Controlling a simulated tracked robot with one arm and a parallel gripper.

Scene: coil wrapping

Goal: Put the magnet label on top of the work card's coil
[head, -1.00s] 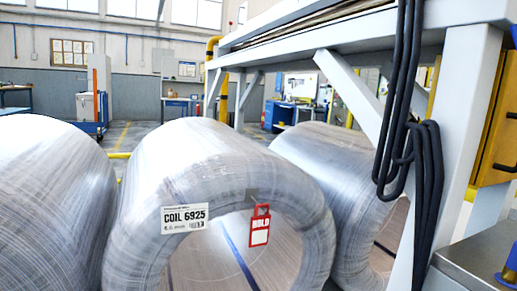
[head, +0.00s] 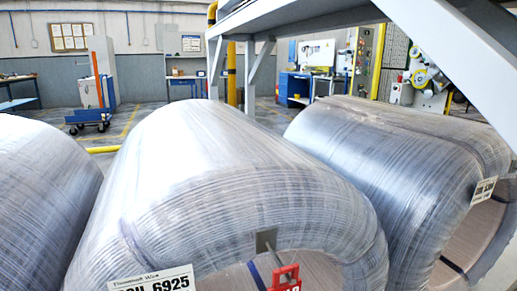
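A large wrapped coil (head: 215,160) lies on its side in the middle of the head view. Its white label (head: 152,283) shows "6925" and is cut by the bottom edge. A red tag (head: 285,278) is at the coil's front opening, also cut off. A small dark grey plate (head: 266,241) sits on the coil's front rim above the tag. A second wrapped coil (head: 390,150) lies to the right, with a white label (head: 484,191) too oblique to read. A third coil (head: 40,185) is at the left. My gripper, the work card and a recognisable magnet label are not in view.
A grey steel frame (head: 300,22) hangs over the coils at upper right, close above the right coil. A yellow floor rail (head: 103,149) shows behind the coils. A blue trolley (head: 92,90) and blue workbench (head: 293,86) stand farther back.

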